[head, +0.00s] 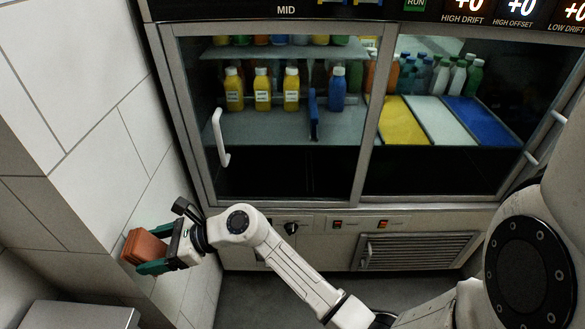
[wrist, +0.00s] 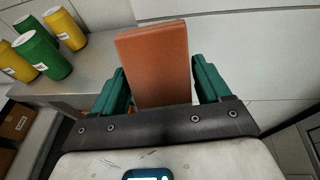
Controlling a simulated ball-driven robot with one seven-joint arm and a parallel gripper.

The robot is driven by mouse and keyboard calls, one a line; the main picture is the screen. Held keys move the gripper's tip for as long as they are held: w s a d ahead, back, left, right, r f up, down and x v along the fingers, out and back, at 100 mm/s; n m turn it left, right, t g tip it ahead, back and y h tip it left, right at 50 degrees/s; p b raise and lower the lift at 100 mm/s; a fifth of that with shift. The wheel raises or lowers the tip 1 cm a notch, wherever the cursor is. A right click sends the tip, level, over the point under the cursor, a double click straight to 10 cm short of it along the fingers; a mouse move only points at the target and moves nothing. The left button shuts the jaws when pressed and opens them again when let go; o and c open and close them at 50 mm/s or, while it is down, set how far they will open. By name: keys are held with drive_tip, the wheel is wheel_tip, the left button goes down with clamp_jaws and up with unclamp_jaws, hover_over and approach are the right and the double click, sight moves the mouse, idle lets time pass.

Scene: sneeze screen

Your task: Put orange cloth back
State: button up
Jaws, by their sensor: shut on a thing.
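The orange cloth (head: 146,246) is a folded, block-like reddish-orange piece at the lower left of the head view. It also stands upright between green fingers in the wrist view (wrist: 155,62). My gripper (head: 163,250) is shut on it and holds it beside the tiled wall, left of the cabinet.
The glass-fronted cabinet (head: 285,218) has a white handle (head: 220,138) on its left pane and bottles inside. A tiled wall (head: 85,110) stands close on the left. A grey surface (wrist: 88,72) bears yellow and green cylinders; a metal top (head: 80,315) shows at lower left.

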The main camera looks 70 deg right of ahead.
drive_tip(key=shift+w+d+r+n+g+y, duration=0.1)
drive_tip(key=shift+d+r+n+g+y, duration=0.15)
drive_tip(key=shift+n+g, duration=0.3)
drive_tip(key=shift+w+d+r+n+g+y, duration=0.1)
drive_tip(key=shift+d+r+n+g+y, duration=0.05)
drive_tip(key=shift+r+n+g+y, duration=0.3)
drive_tip(key=shift+d+r+n+g+p, duration=0.1)
drive_tip(key=shift+d+n+g+p, duration=0.1)
drive_tip(key=shift+n+g, duration=0.2)
drive_tip(key=shift+d+n+g+p, duration=0.1)
drive_tip(key=shift+n+g+p, duration=0.15)
drive_tip(key=shift+g, duration=0.25)
drive_tip(key=n+g, duration=0.1)
drive_tip(key=d+n+g, duration=0.1)
drive_tip(key=n+g, duration=0.1)
drive_tip(key=shift+s+d+r+g+y+p, duration=0.2)
drive_tip(key=shift+d+g+y+p, duration=0.1)
drive_tip(key=shift+g+y, duration=0.1)
drive_tip(key=s+d+n+g+h+p, duration=0.1)
drive_tip(key=s+d+n+h, duration=0.1)
drive_tip(key=s+d, duration=0.4)
drive_tip(key=s+d+f+n+g+h+p, duration=0.1)
drive_tip(key=s+d, duration=0.5)
drive_tip(key=d, duration=0.8)
drive_tip(key=s+d+n+g+h+p, duration=0.2)
drive_tip(key=s+d+n+h, duration=0.3)
drive_tip(key=d, duration=0.6)
drive_tip(key=shift+s+f+n+g, duration=0.15)
drive_tip(key=shift+s+n+g, duration=0.3)
drive_tip(key=shift+s+g, duration=0.35)
